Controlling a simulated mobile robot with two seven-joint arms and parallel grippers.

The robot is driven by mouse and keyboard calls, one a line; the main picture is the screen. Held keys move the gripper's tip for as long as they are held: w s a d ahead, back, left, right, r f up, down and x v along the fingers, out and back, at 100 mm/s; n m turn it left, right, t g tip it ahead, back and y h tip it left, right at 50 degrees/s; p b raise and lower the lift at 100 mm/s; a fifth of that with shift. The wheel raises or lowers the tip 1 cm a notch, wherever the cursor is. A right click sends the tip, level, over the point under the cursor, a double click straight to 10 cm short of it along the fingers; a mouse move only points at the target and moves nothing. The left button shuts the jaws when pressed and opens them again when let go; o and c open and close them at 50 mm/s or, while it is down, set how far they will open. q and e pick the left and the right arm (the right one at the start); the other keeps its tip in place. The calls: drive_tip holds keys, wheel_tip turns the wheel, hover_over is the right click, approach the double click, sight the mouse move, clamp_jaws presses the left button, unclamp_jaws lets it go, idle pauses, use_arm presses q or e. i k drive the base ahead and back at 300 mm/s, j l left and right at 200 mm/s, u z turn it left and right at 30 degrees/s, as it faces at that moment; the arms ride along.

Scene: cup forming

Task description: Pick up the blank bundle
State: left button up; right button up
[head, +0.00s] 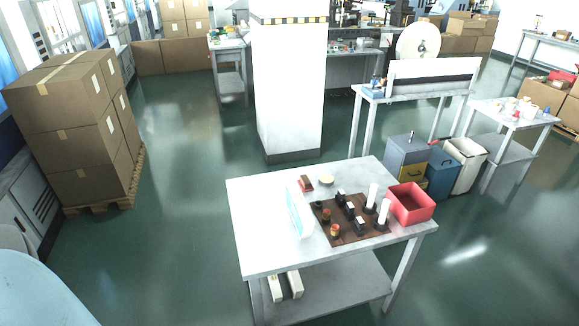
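I cannot say for sure which thing is the blank bundle. A white and pale-blue upright pack (299,211) stands near the left-middle of the near white table (262,240). Two long off-white pieces (285,286) lie side by side on that table's lower shelf, partly under the top. Both are small in this view, so their make-up is unclear. Neither of my grippers is in view, and nothing is seen holding these things.
A brown board (350,232) with black fixtures and white cylinders lies beside a red bin (410,203) on the table. A white pillar (288,85) stands behind. Stacked cartons (70,125) are at left. Green floor is clear between cartons and table.

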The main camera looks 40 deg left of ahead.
sight(299, 210)
drive_tip(key=u, duration=1.1)
